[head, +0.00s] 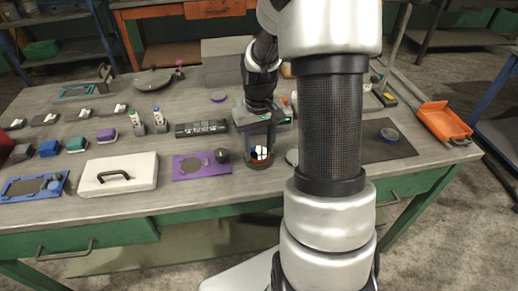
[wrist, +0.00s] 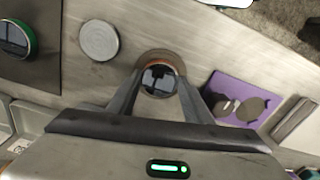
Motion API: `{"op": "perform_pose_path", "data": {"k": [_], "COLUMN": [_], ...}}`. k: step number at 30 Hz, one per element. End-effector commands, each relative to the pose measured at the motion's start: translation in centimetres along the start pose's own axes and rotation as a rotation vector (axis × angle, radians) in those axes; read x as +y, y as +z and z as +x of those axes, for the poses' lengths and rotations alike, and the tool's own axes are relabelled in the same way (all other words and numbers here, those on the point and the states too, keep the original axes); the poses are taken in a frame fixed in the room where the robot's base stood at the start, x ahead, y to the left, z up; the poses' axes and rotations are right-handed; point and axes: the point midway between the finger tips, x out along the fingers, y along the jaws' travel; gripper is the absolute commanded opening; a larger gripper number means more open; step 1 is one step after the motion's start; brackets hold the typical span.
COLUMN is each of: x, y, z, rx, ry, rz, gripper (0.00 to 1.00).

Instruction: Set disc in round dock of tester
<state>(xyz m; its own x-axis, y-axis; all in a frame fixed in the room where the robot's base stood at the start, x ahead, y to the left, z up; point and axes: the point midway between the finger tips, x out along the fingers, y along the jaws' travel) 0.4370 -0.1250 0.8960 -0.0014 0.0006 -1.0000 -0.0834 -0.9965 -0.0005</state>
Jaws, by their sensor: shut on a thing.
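My gripper (wrist: 158,90) is shut on a round, dark, glossy-topped disc (wrist: 158,79) with a copper-brown rim. In the head view the disc (head: 261,155) shows low between the fingers, near the front of the bench. I cannot tell whether it touches the bench top. A purple plate (head: 184,174) lies just left of my gripper in the head view, with a round grey area and a dark knob on it. It shows right of the gripper in the wrist view (wrist: 256,89). I cannot tell for certain that this plate is the tester.
A plain grey disc (wrist: 99,40) lies beside my gripper. A dark mat (head: 398,151) at the right bears another round piece (head: 389,135). A white case (head: 118,173) with a black handle and a blue-framed device (head: 34,187) stand at left. An orange tray (head: 444,120) is far right.

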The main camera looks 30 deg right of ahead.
Motion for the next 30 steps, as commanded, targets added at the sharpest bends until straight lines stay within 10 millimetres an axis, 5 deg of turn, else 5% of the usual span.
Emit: {"op": "perform_pose_path", "data": {"k": [11,12,15,24,30], "x": [0.0,0.0,0.0,0.0,0.1], "y": [-0.1,0.0,0.0,0.0,-0.1], "z": [0.5,0.5,0.4,0.2,-2.3], "rx": [0.002,0.001,0.001,0.001,0.005], "ry": [0.001,0.001,0.001,0.001,0.002], "rz": [0.0,0.0,0.0,0.0,0.0], "gripper": [0.12,0.51,0.64,0.64,0.64]}}
